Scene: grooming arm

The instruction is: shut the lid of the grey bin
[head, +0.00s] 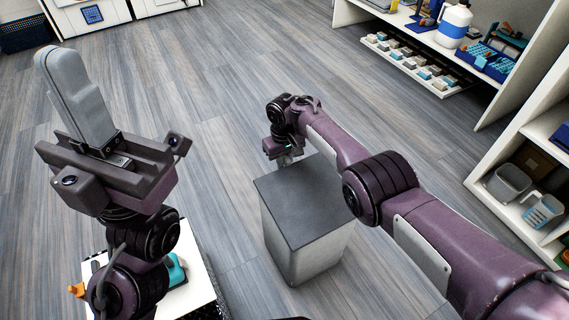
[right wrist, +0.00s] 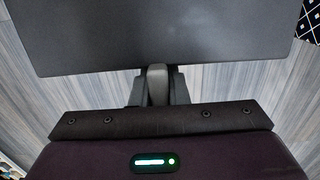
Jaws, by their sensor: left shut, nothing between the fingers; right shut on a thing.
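The grey bin (head: 318,258) stands on the floor in the middle of the head view. Its dark flat lid (head: 302,200) lies about level over the body, and I see no clear gap at the near sides. My right gripper (head: 287,158) is at the lid's far edge, partly hidden by its own wrist. In the right wrist view its fingers (right wrist: 157,74) are shut at the edge of the dark lid (right wrist: 160,35); the contact itself is hidden under the edge. My left gripper (head: 62,75) is raised at the left, shut and empty, well apart from the bin.
A white-topped table (head: 200,288) with a teal item (head: 177,271) is at lower left, below my left arm. Shelves with a jug (head: 453,26), small blocks and grey baskets (head: 508,182) line the right. Open wooden floor (head: 215,110) surrounds the bin.

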